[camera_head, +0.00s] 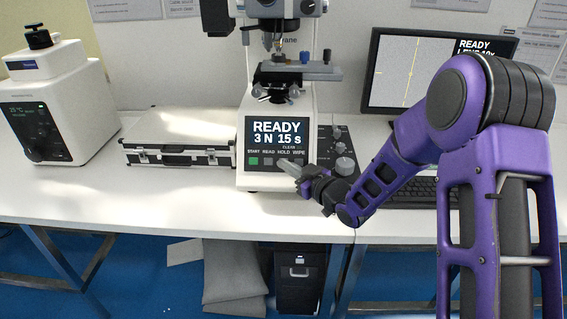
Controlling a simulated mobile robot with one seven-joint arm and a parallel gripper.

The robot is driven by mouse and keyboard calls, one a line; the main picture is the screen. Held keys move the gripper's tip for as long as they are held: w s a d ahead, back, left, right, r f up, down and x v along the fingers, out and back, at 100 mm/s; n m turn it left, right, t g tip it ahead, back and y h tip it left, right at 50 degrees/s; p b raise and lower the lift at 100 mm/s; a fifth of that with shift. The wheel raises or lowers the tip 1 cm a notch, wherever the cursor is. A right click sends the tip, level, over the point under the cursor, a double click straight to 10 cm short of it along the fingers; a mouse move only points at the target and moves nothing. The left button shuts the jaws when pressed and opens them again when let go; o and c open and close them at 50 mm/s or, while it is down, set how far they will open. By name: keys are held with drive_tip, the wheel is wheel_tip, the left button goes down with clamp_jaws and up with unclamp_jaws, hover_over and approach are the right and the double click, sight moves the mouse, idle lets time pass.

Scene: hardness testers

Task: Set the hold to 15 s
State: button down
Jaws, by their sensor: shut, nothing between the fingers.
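The hardness tester (246,172) stands at the middle of the table. Its display (278,132) reads "READY 3 N 15 s". Below it is a row of labels, START, READ, HOLD and WIPE, with a green button (253,161) under START and a grey one under READ. My gripper (284,165) is shut and empty, its tips in front of the lower panel near the HOLD label. The gripper covers the buttons under HOLD and WIPE at least in part. I cannot tell whether the tips touch a button.
A grey control unit with knobs (345,165) stands right of the tester, partly behind my gripper. A monitor (385,75) and keyboard (395,192) are further right, behind my arm. A silver case (180,153) and another white instrument (62,115) stand left. The front left table is clear.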

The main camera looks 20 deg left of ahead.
drive_tip(key=shift+s+d+r, duration=0.2)
drive_tip(key=shift+s+r, duration=0.2)
drive_tip(key=shift+s, duration=0.2)
drive_tip(key=shift+s, duration=0.1)
drive_tip(key=shift+s+d+r+p, duration=0.15)
drive_tip(key=shift+s+r, duration=0.25)
drive_tip(key=shift+s, duration=0.25)
drive_tip(key=shift+s+d+r+p, duration=0.15)
drive_tip(key=shift+s+r, duration=0.3)
drive_tip(key=shift+s, duration=0.25)
drive_tip(key=shift+s+d+r+p, duration=0.15)
drive_tip(key=shift+s+r, duration=0.25)
drive_tip(key=shift+s, duration=0.25)
